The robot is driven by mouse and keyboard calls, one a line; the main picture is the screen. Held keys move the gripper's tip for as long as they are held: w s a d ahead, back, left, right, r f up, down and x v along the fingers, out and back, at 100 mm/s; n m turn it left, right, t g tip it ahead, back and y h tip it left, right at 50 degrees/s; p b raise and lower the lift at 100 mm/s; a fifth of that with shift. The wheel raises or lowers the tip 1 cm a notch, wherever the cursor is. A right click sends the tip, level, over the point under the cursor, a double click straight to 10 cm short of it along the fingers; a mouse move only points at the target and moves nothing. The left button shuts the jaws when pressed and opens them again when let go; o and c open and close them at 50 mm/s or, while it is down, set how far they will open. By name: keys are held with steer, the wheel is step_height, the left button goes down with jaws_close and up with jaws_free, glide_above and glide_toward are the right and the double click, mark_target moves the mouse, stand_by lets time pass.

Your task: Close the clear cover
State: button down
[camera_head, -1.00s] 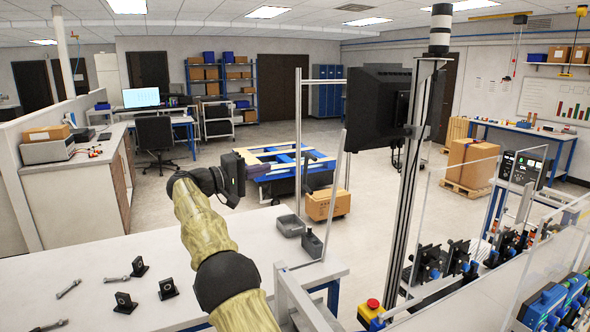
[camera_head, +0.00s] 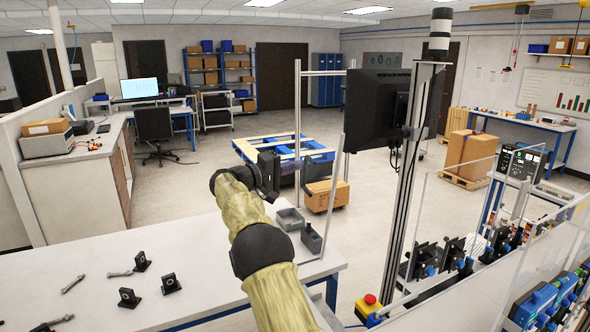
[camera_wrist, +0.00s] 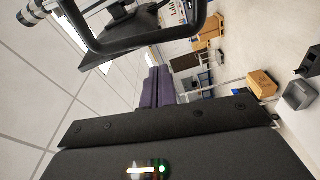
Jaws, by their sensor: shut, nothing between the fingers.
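Clear panels stand at the right in the head view. One upright clear panel (camera_head: 462,195) rises beside the fixtures, and another clear panel (camera_head: 548,262) slants at the lower right edge. I cannot tell which is the cover or whether it is hinged open. My gripper (camera_head: 268,174) is at the far end of my arm, above the bench's back edge. It is left of the metal post and well apart from the panels. In the wrist view its dark purple fingers (camera_wrist: 157,88) are together, with nothing between them. No clear panel is recognisable there.
A metal post with a black monitor (camera_head: 378,108) stands between my arm and the panels. A red stop button (camera_head: 370,299) sits low beside it. Grey bins (camera_head: 290,219) and loose parts lie on the white bench (camera_head: 215,255). Open floor lies beyond.

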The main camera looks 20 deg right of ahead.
steer(key=s, duration=0.2)
steer(key=shift+s+a+f+p, duration=0.2)
steer(key=shift+s+p, duration=0.1)
steer(key=shift+p, duration=0.05)
steer(key=shift+s+f+b, duration=0.1)
steer(key=shift+b, duration=0.2)
